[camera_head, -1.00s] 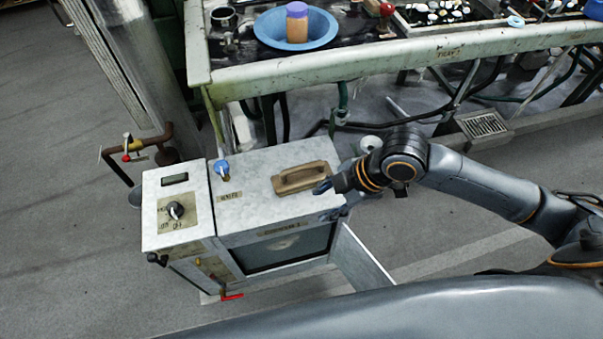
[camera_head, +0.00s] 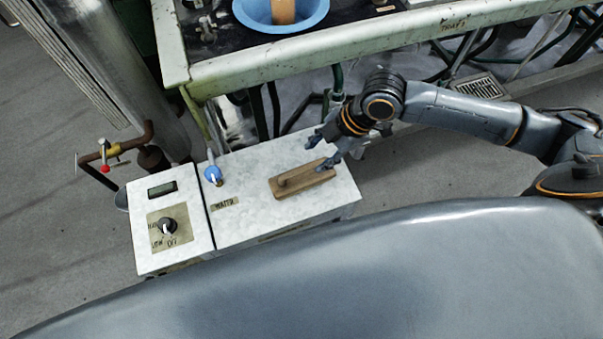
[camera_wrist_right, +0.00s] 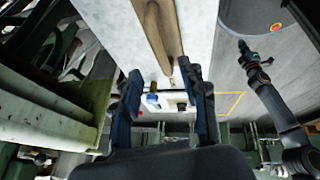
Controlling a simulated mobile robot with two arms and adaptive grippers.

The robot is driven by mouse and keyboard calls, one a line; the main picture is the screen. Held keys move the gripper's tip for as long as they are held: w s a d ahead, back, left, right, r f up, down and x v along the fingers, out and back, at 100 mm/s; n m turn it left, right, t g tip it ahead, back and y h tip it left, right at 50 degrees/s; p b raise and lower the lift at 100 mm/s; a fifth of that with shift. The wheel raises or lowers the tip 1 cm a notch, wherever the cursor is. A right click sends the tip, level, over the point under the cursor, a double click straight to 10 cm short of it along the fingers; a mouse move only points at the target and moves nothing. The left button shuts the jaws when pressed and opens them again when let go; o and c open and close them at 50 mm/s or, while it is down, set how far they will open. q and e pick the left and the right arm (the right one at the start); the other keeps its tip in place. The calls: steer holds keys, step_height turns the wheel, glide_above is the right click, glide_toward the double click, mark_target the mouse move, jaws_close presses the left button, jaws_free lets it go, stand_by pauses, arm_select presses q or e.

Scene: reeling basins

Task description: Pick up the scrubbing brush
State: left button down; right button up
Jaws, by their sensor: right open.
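The scrubbing brush (camera_head: 292,185) is a brown wooden block with a raised grip. It lies on the white top of a metal box, near its right end. My right gripper (camera_head: 320,153) is open at the brush's right end, its fingers seeming to lie on either side of that end. In the right wrist view the brush (camera_wrist_right: 158,28) runs down towards the gap between the open fingers (camera_wrist_right: 163,82); contact cannot be told. A dark jointed arm at the right of the wrist view seems to be my left; its gripper (camera_wrist_right: 247,52) is too small to read.
The metal box (camera_head: 235,185) carries a blue knob (camera_head: 213,175) and a dial panel at left. A bench edge (camera_head: 330,45) with a blue basin (camera_head: 258,22) runs behind it. A pipe with a red valve (camera_head: 117,167) stands left. My grey body fills the front.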

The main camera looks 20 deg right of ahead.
mark_target(305, 168)
steer(key=x, duration=0.2)
steer(key=shift+a+f, duration=0.15)
steer(key=shift+f, duration=0.2)
steer(key=shift+w+a+f, duration=0.2)
steer(key=shift+f, duration=0.3)
steer(key=x, duration=0.4)
steer(key=shift+s+a+f, duration=0.15)
steer(key=shift+a+f, duration=0.1)
steer(key=shift+f, duration=0.1)
jaws_close()
